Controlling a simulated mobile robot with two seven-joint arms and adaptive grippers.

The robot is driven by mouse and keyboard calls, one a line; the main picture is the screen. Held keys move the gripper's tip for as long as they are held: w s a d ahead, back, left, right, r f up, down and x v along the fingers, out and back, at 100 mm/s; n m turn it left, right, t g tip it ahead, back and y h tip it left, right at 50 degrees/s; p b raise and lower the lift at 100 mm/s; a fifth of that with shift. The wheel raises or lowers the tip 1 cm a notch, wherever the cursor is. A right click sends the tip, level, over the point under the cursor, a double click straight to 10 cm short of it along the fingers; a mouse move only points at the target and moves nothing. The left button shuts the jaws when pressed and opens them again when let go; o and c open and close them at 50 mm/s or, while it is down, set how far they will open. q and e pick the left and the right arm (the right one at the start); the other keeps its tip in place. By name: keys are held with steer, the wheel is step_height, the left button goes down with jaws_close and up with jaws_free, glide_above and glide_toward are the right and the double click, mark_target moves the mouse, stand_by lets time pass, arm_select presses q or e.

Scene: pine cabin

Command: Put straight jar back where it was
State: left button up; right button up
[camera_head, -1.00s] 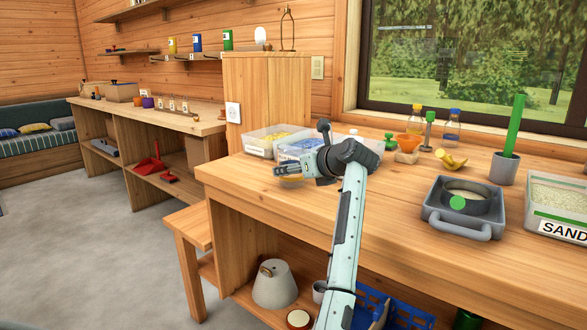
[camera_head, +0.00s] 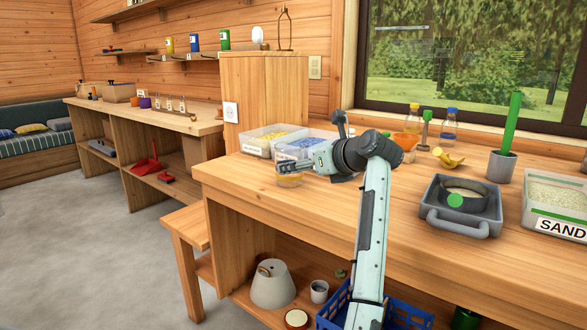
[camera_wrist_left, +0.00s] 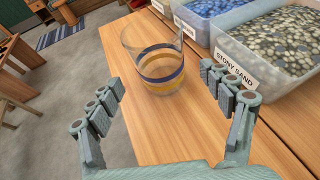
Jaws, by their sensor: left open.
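The straight jar is a clear glass (camera_wrist_left: 158,62) with blue and yellow bands low inside it. It stands upright near the bench edge in the left wrist view. In the head view the jar (camera_head: 290,181) shows just below my gripper's fingers, partly covered. My left gripper (camera_head: 284,167) is open, reaching left over the bench corner. In the left wrist view its fingers (camera_wrist_left: 160,78) are apart, one toward each side of the jar, with the jar ahead between them. My right gripper is not in view.
A pebble bin (camera_wrist_left: 262,62) labelled STONY SAND stands right of the jar, close to the right finger. Further along the bench are a grey tray (camera_head: 462,226), a cup (camera_head: 500,168) and a sand box (camera_head: 560,226).

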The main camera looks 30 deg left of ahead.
arm_select(q)
steer(key=v, duration=0.4)
steer(key=shift+s+d+r, duration=0.15)
steer(key=shift+s+d, duration=0.05)
steer(key=shift+d, duration=0.1)
steer(key=shift+s+d+r, duration=0.2)
steer(key=shift+d+r, duration=0.05)
steer(key=shift+d, duration=0.35)
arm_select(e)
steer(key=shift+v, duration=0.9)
